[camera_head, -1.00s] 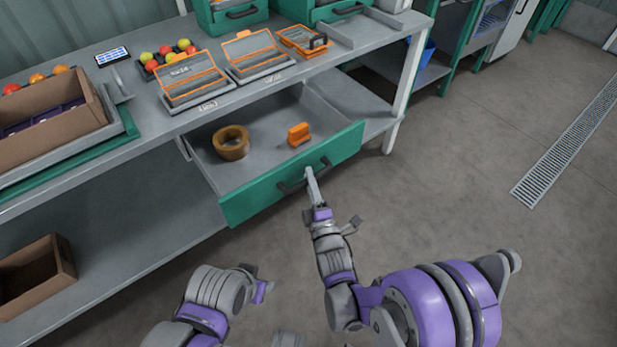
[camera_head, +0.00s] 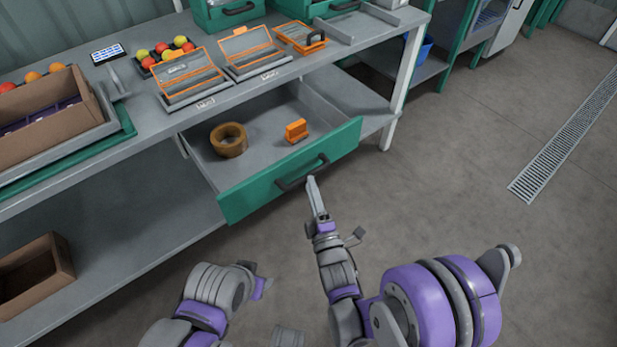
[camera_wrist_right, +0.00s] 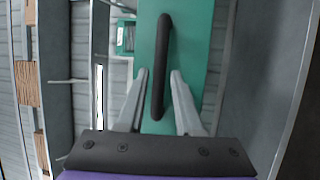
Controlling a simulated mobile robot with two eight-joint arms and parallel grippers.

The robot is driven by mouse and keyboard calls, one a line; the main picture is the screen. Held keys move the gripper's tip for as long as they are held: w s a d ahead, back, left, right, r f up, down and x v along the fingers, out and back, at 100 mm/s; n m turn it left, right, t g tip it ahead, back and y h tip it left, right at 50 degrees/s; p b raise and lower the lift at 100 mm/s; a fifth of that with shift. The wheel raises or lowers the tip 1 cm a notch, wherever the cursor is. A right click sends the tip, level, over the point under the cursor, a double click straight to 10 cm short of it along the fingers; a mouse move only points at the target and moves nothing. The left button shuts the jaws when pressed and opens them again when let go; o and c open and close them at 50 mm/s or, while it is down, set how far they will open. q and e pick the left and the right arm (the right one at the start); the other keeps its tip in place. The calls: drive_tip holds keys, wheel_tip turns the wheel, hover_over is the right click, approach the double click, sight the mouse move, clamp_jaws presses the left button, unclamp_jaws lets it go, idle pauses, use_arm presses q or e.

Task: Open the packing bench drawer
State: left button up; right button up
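The packing bench drawer (camera_head: 290,181) has a green front and grey inside, and stands well pulled out. Its dark bar handle (camera_head: 303,172) is on the front. In the right wrist view the handle (camera_wrist_right: 162,65) runs upright between the spread fingers of my right gripper (camera_wrist_right: 158,98), with gaps on both sides. In the head view my right gripper (camera_head: 312,184) is just in front of the handle, seemingly a little apart from it. My left arm is low in the head view; its gripper (camera_head: 262,285) is seen poorly and its fingers cannot be made out.
A tape roll (camera_head: 229,140) and an orange object (camera_head: 297,130) lie in the drawer. The bench top (camera_head: 150,123) holds orange-edged cases, tomatoes and a cardboard box (camera_head: 45,125). Another box (camera_head: 62,262) is on the lower shelf. The floor to the right is clear.

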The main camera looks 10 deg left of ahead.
drive_tip(key=b+v, duration=0.3)
drive_tip(key=v, duration=0.4)
drive_tip(key=shift+f, duration=0.1)
